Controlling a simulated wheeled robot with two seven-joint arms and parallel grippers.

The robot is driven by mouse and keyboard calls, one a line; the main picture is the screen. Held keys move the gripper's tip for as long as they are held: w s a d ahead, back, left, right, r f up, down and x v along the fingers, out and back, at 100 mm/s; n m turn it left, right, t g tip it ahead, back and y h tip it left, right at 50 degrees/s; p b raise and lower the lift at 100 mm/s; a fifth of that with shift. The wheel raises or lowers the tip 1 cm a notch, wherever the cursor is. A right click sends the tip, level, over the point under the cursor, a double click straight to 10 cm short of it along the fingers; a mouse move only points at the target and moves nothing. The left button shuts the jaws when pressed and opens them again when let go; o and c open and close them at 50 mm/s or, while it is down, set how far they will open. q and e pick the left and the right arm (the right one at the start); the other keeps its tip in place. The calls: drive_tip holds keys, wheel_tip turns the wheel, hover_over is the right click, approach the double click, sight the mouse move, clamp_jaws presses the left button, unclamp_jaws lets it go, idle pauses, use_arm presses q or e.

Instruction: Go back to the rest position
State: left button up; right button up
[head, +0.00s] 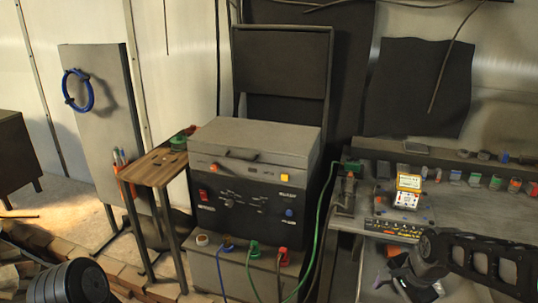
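My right arm comes in from the lower right. My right gripper (402,281) hangs in front of the bench at the bottom of the picture. It is dark and partly cut off, and I cannot tell whether its fingers are apart or together. I see nothing clearly held in it. Only a dark rounded piece, apparently a link of my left arm, shows at the lower left corner. My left gripper is out of the picture.
A grey machine (245,185) with knobs and cables stands in the middle. A small wooden side table (152,168) is left of it. A grey panel (100,125) carries a blue ring (77,90).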

drive_tip(key=s+a+f+n+t+y+b, duration=0.1)
drive_tip(key=a+f+n+b, duration=0.1)
drive_tip(key=a+f+n, duration=0.65)
drive_tip(key=s+a+f+n+t+y+b, duration=0.15)
drive_tip(key=a+f, duration=0.45)
drive_tip(key=f, duration=0.8)
drive_tip(key=s+a+f+n+g+b, duration=0.1)
drive_tip(key=s+a+f+g+b, duration=0.1)
drive_tip(key=s+a+f, duration=0.2)
drive_tip(key=s+a+f+n+g+b, duration=0.1)
drive_tip(key=s+a+f, duration=0.3)
drive_tip(key=s+f, duration=0.7)
drive_tip(key=s+g+y+b, duration=0.1)
drive_tip(key=s, duration=0.2)
drive_tip(key=shift+g, duration=0.35)
drive_tip(key=shift+d, duration=0.2)
